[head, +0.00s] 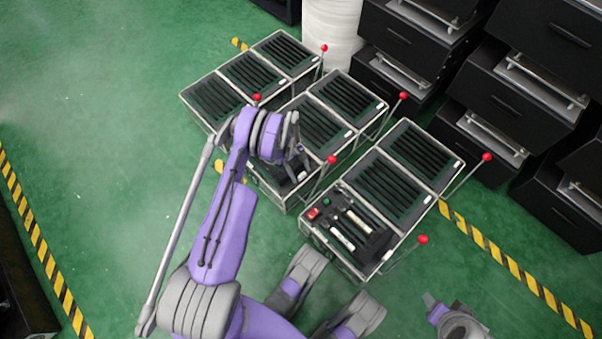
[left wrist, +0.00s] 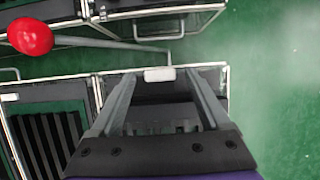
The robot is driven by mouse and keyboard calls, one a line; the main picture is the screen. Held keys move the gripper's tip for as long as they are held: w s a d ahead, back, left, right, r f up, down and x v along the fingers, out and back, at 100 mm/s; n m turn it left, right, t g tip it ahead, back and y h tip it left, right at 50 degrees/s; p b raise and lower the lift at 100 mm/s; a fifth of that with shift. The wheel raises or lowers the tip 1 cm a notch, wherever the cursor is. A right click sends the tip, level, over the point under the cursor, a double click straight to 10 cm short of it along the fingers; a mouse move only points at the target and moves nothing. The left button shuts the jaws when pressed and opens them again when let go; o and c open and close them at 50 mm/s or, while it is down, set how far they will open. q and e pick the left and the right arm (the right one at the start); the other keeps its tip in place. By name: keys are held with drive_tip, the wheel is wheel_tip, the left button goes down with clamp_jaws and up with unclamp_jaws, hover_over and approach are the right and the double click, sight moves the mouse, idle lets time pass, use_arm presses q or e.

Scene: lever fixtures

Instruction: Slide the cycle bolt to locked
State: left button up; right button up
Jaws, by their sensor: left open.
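My left gripper (head: 296,160) is over the front panel of the middle row of framed units, and its arm hides part of that panel. In the left wrist view my left gripper (left wrist: 160,84) is open. A short pale cylindrical knob (left wrist: 159,74) sits between or just beyond its fingertips, at the edge of a metal-framed unit; contact cannot be told. I cannot tell for sure whether this knob is the cycle bolt. A grey and purple part of my right arm (head: 440,312) shows at the bottom right; its finger opening is unclear.
Red-ball levers (head: 332,159) stick up beside the units; one red ball (left wrist: 30,37) is large in the wrist view. The right row has a panel (head: 345,232) with pale cylinders and a red switch (head: 313,214). Black drawer cabinets (head: 500,100) stand behind.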

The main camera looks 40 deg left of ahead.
use_arm(q)
drive_tip(key=shift+d+f, duration=0.2)
drive_tip(key=shift+f, duration=0.25)
drive_tip(key=shift+c, duration=0.2)
clamp_jaws()
idle(1.0)
